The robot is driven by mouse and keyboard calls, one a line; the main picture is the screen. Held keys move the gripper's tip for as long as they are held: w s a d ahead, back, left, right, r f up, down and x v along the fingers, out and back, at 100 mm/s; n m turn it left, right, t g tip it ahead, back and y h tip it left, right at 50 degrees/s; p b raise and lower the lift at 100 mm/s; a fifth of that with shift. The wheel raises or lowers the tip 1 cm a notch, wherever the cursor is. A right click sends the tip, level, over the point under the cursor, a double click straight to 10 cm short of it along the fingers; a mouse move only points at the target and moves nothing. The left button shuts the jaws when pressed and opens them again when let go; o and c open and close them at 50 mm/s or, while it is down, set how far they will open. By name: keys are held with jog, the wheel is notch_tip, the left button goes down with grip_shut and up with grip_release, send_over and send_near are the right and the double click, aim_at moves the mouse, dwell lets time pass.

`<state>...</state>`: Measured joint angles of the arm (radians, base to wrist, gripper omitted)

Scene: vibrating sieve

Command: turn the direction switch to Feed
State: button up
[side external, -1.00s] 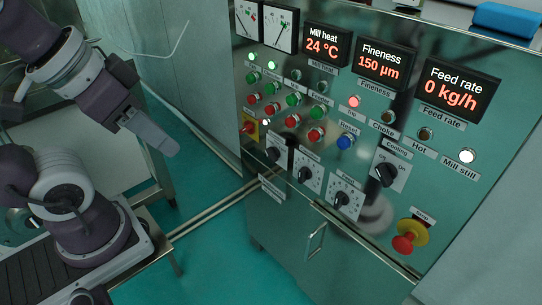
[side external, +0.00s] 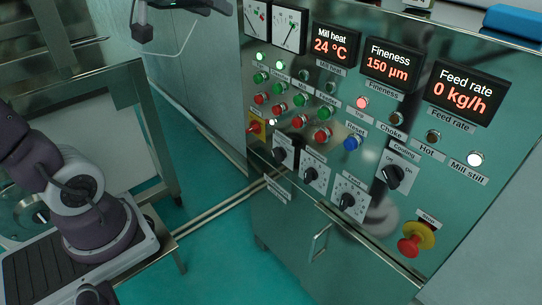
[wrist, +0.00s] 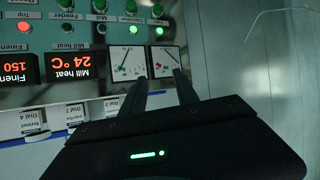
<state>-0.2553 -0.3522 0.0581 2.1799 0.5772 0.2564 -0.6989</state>
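The control panel (side external: 400,130) carries a row of black rotary knobs low on its face. They are a left knob (side external: 280,155), a middle knob (side external: 310,175) and a right knob (side external: 347,201). Their small labels are too blurred to tell surely which is the direction switch or where it points. My gripper (wrist: 161,76) is open and empty, with a clear gap between its two fingers. In the wrist view it lies in front of the panel's gauges, which appear upside down. In the side view only a dark part of it shows at the top edge, left of the panel, apart from the knobs.
A cooling knob (side external: 393,176), a red emergency button (side external: 410,245) and a red-yellow switch (side external: 257,129) stick out near the knobs. Several push buttons sit above. A door handle (side external: 320,242) juts out below.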

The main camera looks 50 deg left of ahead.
aim_at(275, 156)
jog(key=w+a+f+t+h, duration=0.2)
jog(key=w+a+t+h, duration=0.2)
jog(key=w, duration=0.6)
notch_tip(275, 156, down, 42)
jog(key=s+d+g+h, duration=0.1)
jog(key=d+h, duration=0.1)
jog(key=h, duration=0.4)
jog(key=x, duration=0.3)
jog(key=f+x, duration=0.1)
jog(key=x, duration=0.2)
jog(key=shift+a, duration=0.2)
jog(key=shift+w+d+f, duration=0.1)
jog(key=shift+w+f, duration=0.05)
jog(key=shift+w, duration=0.3)
grip_shut()
